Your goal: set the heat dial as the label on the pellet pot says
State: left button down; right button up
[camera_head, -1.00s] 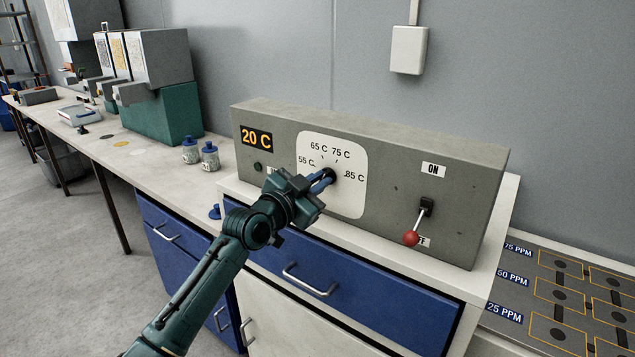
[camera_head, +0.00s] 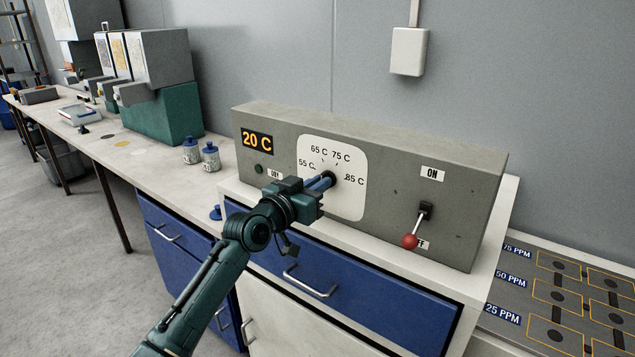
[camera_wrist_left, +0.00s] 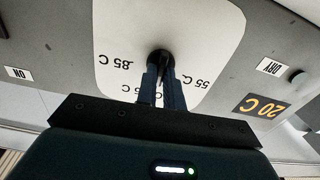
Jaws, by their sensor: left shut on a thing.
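The heat dial is a dark round knob (camera_head: 331,176) on a white plate (camera_head: 348,205) marked 55 C, 65 C, 75 C and 85 C. My left gripper (camera_head: 321,182) is shut on the knob, with its fingers on either side. The wrist view shows the fingers (camera_wrist_left: 160,88) reaching up to the knob (camera_wrist_left: 159,59). The knob's pointer cannot be made out. The display (camera_head: 257,139) reads 20 C. Two speckled pots with blue lids, one in front (camera_head: 210,157) and one behind (camera_head: 191,151), stand left of the box. Their labels are unreadable. My right gripper is out of view.
A red-tipped lever (camera_head: 410,241) hangs down at OFF on the right of the grey box (camera_head: 455,205). Blue drawers (camera_head: 345,305) are below. A tray marked in PPM (camera_head: 515,320) is at the right.

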pick_arm(q)
jog(key=n, duration=0.4)
jog(key=shift+f+p, duration=0.1)
jog(key=shift+p, duration=0.3)
dwell(0.4)
jog(key=c, duration=1.5)
grip_release()
jog(key=b+v, duration=0.1)
jog(key=v, duration=1.2)
jog(key=shift+a, duration=0.15)
